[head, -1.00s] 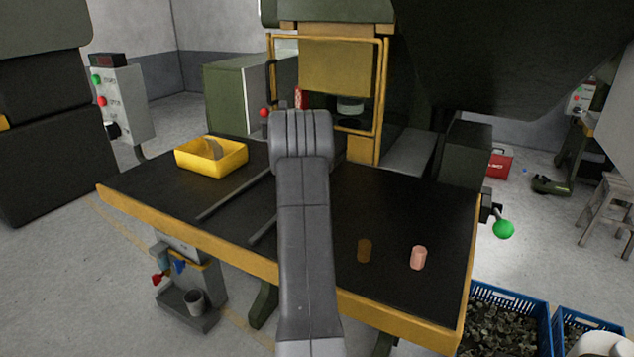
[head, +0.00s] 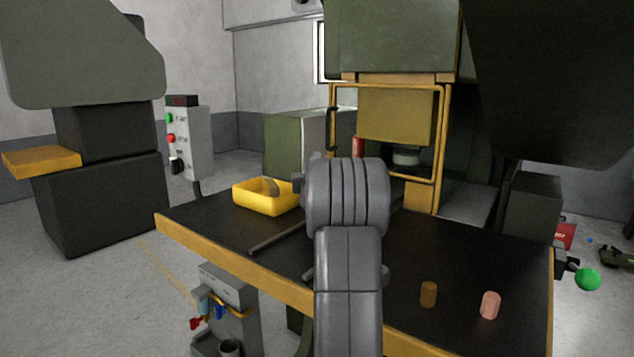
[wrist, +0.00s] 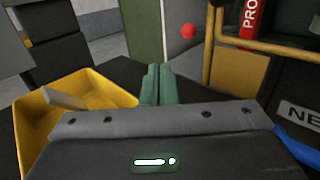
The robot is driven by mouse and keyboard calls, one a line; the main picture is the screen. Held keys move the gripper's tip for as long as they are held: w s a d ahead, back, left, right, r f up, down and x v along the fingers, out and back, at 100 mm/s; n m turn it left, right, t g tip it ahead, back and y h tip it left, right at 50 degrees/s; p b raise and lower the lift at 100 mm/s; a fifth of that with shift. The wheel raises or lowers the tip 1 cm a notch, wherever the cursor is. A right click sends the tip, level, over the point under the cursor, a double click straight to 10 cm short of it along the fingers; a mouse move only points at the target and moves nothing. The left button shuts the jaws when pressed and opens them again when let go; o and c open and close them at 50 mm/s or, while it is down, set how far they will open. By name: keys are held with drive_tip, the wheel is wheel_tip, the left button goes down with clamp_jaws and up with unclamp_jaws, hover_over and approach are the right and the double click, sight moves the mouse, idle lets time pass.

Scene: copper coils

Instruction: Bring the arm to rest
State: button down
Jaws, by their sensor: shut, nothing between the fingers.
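My gripper (wrist: 154,85) shows in the wrist view as two green fingers pressed together, with nothing between them. In the head view my grey arm hides it. It is just right of the yellow bin (wrist: 88,82), near the dark table. A brown cylinder (head: 428,294) and a pinkish copper cylinder (head: 490,305) stand upright on the table's near right part, apart from my arm.
The yellow bin (head: 258,204) holds a grey piece. Dark bars lie on the black table (head: 215,228) beside it. The press with its yellow guard frame (head: 437,150) rises behind. A red ball-ended knob (wrist: 188,31) shows ahead of the fingers.

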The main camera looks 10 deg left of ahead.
drive_tip(key=shift+s+a, duration=0.4)
drive_tip(key=shift+s, duration=0.3)
drive_tip(key=shift+w+d, duration=0.1)
